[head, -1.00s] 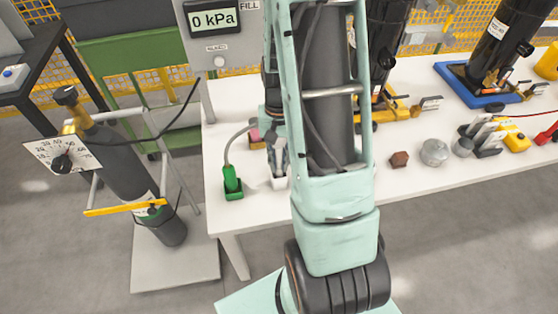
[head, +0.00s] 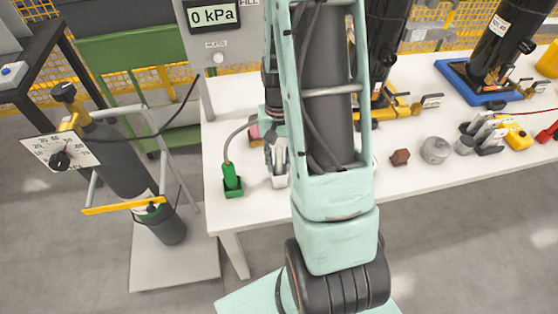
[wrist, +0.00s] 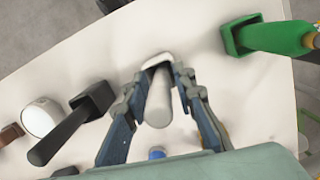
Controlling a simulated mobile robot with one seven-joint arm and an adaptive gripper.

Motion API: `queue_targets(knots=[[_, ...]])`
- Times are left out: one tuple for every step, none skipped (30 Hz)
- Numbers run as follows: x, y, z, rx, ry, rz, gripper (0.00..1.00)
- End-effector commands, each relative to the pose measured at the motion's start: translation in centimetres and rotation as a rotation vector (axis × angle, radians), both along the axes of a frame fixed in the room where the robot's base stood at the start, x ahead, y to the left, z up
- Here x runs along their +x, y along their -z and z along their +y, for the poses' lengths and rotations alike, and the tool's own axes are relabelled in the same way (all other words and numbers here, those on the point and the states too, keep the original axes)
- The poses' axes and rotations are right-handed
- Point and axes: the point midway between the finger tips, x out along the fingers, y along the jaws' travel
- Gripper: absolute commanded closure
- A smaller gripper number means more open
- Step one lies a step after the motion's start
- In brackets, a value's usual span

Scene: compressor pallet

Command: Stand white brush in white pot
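The white pot (wrist: 156,61) stands on the white table, with its rim showing past my fingertips in the wrist view. The pot also shows in the head view (head: 279,182), below my gripper. The white brush (wrist: 158,100) has its pale handle pointing up toward the wrist camera, and its lower end is at the pot, seemingly inside it. My gripper (wrist: 160,82) is open, with one finger on each side of the handle and small gaps beside it. The brush's bristles are hidden.
A green pot (wrist: 236,40) with a green brush (wrist: 275,38) stands to the right in the wrist view. A black pot (wrist: 97,98) with a black brush (wrist: 60,137) stands to the left. A white round item (wrist: 41,117) lies beyond it. The table edge is close.

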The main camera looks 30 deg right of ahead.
Motion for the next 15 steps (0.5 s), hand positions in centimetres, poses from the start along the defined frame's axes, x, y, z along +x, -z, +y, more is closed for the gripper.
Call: queue_targets(knots=[[0.0, 0.0, 0.0, 0.000, 0.000, 0.000, 0.68], [0.0, 0.0, 0.0, 0.000, 0.000, 0.000, 0.66], [0.0, 0.0, 0.0, 0.000, 0.000, 0.000, 0.66], [0.0, 0.0, 0.0, 0.000, 0.000, 0.000, 0.66], [0.0, 0.0, 0.0, 0.000, 0.000, 0.000, 0.66], [0.0, 0.0, 0.0, 0.000, 0.000, 0.000, 0.66], [0.0, 0.0, 0.0, 0.000, 0.000, 0.000, 0.66], [0.0, 0.0, 0.0, 0.000, 0.000, 0.000, 0.66], [0.0, 0.0, 0.0, 0.000, 0.000, 0.000, 0.66], [0.0, -0.1, 0.0, 0.000, 0.000, 0.000, 0.66], [0.0, -0.2, 0.0, 0.000, 0.000, 0.000, 0.66], [0.1, -0.4, 0.0, 0.000, 0.000, -0.001, 0.66], [0.1, -0.6, -0.1, -0.001, 0.000, -0.002, 0.66], [0.2, -1.0, -0.1, -0.001, 0.000, -0.003, 0.66], [0.3, -1.5, -0.1, -0.001, 0.000, -0.004, 0.66]])
